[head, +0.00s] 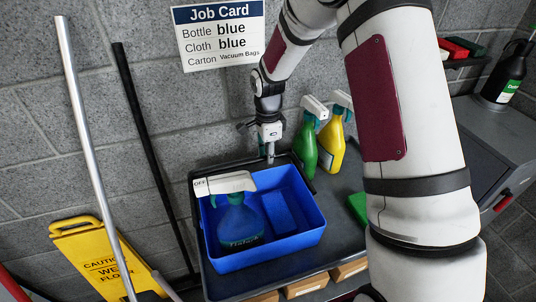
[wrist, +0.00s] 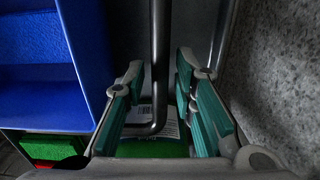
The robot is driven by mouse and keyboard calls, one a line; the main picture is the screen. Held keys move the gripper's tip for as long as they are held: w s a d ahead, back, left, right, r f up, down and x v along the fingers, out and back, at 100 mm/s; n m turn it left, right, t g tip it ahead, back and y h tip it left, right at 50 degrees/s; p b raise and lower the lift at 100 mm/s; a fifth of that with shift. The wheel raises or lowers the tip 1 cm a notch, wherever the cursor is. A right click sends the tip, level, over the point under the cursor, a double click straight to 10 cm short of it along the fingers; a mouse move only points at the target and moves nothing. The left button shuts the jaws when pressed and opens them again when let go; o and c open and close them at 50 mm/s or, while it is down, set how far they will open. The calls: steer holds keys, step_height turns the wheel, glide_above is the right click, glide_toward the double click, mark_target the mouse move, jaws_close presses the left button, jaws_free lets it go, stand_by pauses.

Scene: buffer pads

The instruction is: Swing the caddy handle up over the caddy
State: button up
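The blue caddy (head: 300,236) stands on the dark cart top, with a blue spray bottle (head: 240,222) in its left part and a blue folded cloth or pad (head: 277,208) beside it. The caddy also shows at the left of the wrist view (wrist: 88,50). A dark grey bent bar (wrist: 160,60), which looks like the caddy handle, lies low beside the caddy's back side. My gripper (head: 270,155) points down behind the caddy. In the wrist view my gripper (wrist: 160,72) is open, its green-padded fingers on either side of the bar, with gaps visible.
A green spray bottle (head: 306,150) and a yellow one (head: 331,148) stand close right of my gripper. A second bar (wrist: 224,40) runs near the grey wall. A green pad (head: 358,207) lies on the cart (head: 335,195). A wet-floor sign (head: 95,262) and poles stand left.

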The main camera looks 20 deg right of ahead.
steer(key=c, duration=0.3)
steer(key=shift+r, duration=0.15)
